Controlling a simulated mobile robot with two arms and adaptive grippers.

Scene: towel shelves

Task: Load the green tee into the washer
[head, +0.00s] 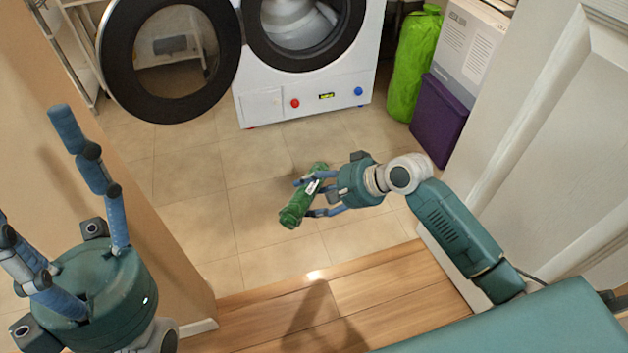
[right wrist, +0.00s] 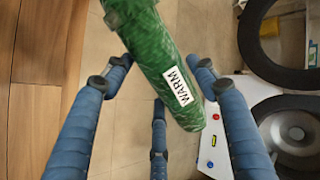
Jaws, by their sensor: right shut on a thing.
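The green tee (head: 295,208) is a tight green roll with a white label. The label reads "WARM" in the right wrist view, where the roll (right wrist: 150,45) lies across between the fingers. My right gripper (head: 308,196) is shut on it and holds it in front of the washer, apart from it. The washer (head: 268,104) is white and stands at the top middle. Its round door (head: 118,62) is swung open to the left and the drum (head: 298,22) shows. My left gripper (head: 80,185) is at the left, its fingers spread and empty.
A green bag (head: 411,65), a purple box (head: 437,118) and a white carton (head: 466,45) stand right of the washer. A white door (head: 545,140) is at the right, a wall edge (head: 150,215) at the left. The tiled floor (head: 205,165) before the washer is clear.

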